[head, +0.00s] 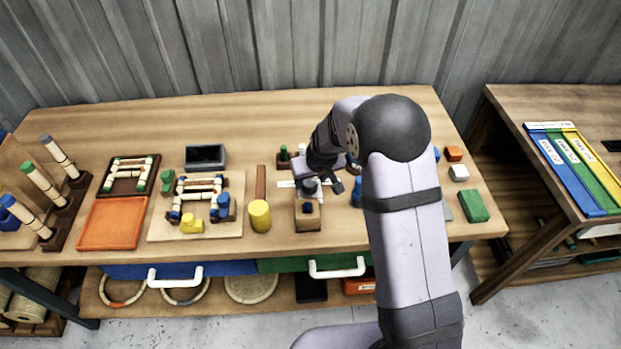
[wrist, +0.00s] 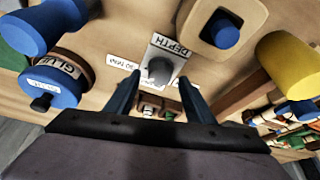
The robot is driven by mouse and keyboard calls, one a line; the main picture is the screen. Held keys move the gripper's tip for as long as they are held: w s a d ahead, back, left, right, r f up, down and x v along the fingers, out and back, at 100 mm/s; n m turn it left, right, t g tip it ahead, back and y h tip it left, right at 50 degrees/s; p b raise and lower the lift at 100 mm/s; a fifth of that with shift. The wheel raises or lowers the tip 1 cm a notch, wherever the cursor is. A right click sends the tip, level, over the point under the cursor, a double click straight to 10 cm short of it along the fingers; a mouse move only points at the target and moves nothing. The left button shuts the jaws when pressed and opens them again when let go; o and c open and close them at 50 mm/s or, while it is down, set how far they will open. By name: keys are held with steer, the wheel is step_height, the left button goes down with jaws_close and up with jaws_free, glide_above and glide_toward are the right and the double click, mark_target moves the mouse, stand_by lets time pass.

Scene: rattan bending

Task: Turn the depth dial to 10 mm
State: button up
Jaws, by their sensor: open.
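The depth dial (wrist: 159,69) is a dark round knob on a pale plate marked "DEPTH" in the wrist view. A white label (wrist: 122,63) beside it seems to read "30 mm"; another label lies on its other side, partly hidden by a finger. The knob's pointer setting is too small to read. My gripper (wrist: 158,92) is open and empty, its two dark fingers spread either side of the dial's line, apart from the knob. In the head view my gripper (head: 325,187) hangs low over the bench, and my wrist hides part of the dial area.
A wooden block with a blue peg (wrist: 225,32), a yellow cylinder (wrist: 285,65) and a blue glue pot (wrist: 55,85) stand close around the dial. In the head view an orange tray (head: 110,224) and rattan frame board (head: 197,232) lie left. The bench's back strip is clear.

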steer(key=shift+x, duration=0.8)
steer(key=c, duration=1.1)
steer(key=shift+o, duration=0.2)
